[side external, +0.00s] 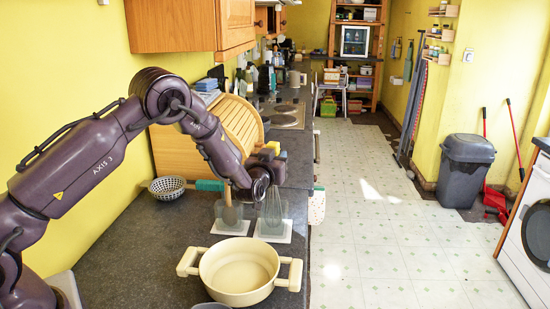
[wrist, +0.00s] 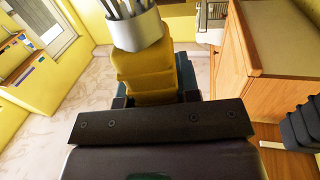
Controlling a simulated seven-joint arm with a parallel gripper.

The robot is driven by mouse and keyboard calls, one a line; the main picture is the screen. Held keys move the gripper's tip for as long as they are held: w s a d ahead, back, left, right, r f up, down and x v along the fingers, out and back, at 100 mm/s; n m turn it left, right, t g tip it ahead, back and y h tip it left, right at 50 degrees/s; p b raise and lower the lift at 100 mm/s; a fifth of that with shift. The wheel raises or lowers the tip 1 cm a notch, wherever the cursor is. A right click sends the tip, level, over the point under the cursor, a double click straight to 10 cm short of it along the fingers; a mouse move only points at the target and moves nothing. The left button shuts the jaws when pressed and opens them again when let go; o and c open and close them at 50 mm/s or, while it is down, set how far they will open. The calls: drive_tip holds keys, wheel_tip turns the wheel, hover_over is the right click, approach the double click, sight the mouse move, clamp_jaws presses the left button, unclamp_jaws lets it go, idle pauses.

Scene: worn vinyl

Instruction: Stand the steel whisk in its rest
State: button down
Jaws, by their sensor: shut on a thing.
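The steel whisk shows its wire loops (side external: 272,211) below my gripper in the side view, pointing down and close to upright. They overlap the right-hand translucent rest (side external: 285,228) on its pale base; I cannot tell whether they bear on its bottom. In the wrist view, the whisk's yellow handle (wrist: 146,72) runs between my jaws, with its steel collar (wrist: 138,30) and wires at the top edge. My gripper (wrist: 150,98) is shut on that handle.
A similar translucent holder (side external: 218,213) with a wooden utensil (side external: 229,196) stands just left of the rest. A cream two-handled pot (side external: 240,287) stands in front. A perforated bowl (side external: 167,188) and a wooden bread bin (side external: 232,125) are behind. The counter's right edge is close by.

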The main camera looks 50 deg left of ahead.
drive_tip(key=shift+f, duration=0.35)
idle(0.4)
drive_tip(key=c, duration=0.8)
unclamp_jaws()
drive_tip(key=shift+o, duration=0.2)
drive_tip(key=shift+s+d, duration=0.1)
drive_tip(key=v, duration=0.7)
drive_tip(key=shift+s+d, duration=0.2)
drive_tip(key=shift+s, duration=0.1)
idle(0.3)
idle(0.4)
drive_tip(key=v, duration=1.3)
